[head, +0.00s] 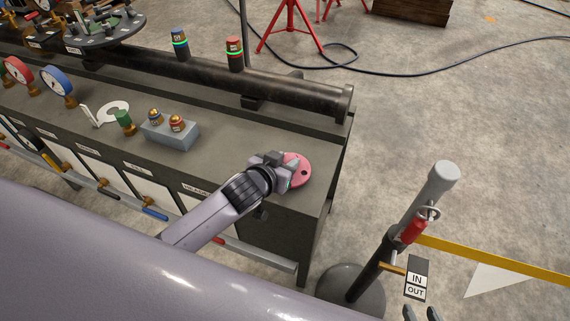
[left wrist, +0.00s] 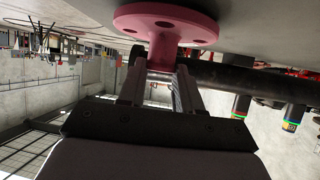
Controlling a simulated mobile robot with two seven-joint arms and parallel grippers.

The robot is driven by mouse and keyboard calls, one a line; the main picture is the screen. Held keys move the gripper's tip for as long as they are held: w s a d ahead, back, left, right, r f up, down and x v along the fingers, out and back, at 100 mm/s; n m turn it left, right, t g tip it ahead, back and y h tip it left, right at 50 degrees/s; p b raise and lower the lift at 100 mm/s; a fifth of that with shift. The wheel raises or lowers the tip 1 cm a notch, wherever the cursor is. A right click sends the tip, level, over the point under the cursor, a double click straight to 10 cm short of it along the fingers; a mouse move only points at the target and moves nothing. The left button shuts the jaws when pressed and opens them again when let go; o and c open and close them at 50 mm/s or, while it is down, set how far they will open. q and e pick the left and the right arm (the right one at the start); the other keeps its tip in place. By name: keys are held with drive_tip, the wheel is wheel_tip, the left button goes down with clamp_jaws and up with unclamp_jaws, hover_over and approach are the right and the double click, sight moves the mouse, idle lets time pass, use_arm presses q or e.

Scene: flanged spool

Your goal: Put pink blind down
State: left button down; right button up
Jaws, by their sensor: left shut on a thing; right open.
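The pink blind (head: 298,169) is a round pink flange with bolt holes and a short stem, at the right end of the grey workbench (head: 270,142). My left gripper (head: 284,172) is shut on its stem. In the left wrist view the stem of the pink blind (left wrist: 166,24) sits between both fingers of my left gripper (left wrist: 160,75), with the flange face close to the bench surface. I cannot tell whether the flange touches the bench. My right gripper (head: 422,313) shows only as fingertips at the bottom edge, open and empty.
A black pipe (head: 290,88) runs along the back of the bench. A grey block with two brass fittings (head: 171,131) stands left of the gripper. A post with an IN/OUT sign (head: 416,279) and yellow barrier stands right of the bench. The bench around the blind is clear.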

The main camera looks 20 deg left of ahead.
use_arm(q)
drive_tip(key=shift+w+f, duration=0.1)
drive_tip(key=shift+f, duration=0.1)
drive_tip(key=shift+f, duration=0.15)
drive_tip(key=c, duration=0.8)
unclamp_jaws()
drive_tip(key=shift+f, duration=0.1)
drive_tip(key=shift+o, duration=0.2)
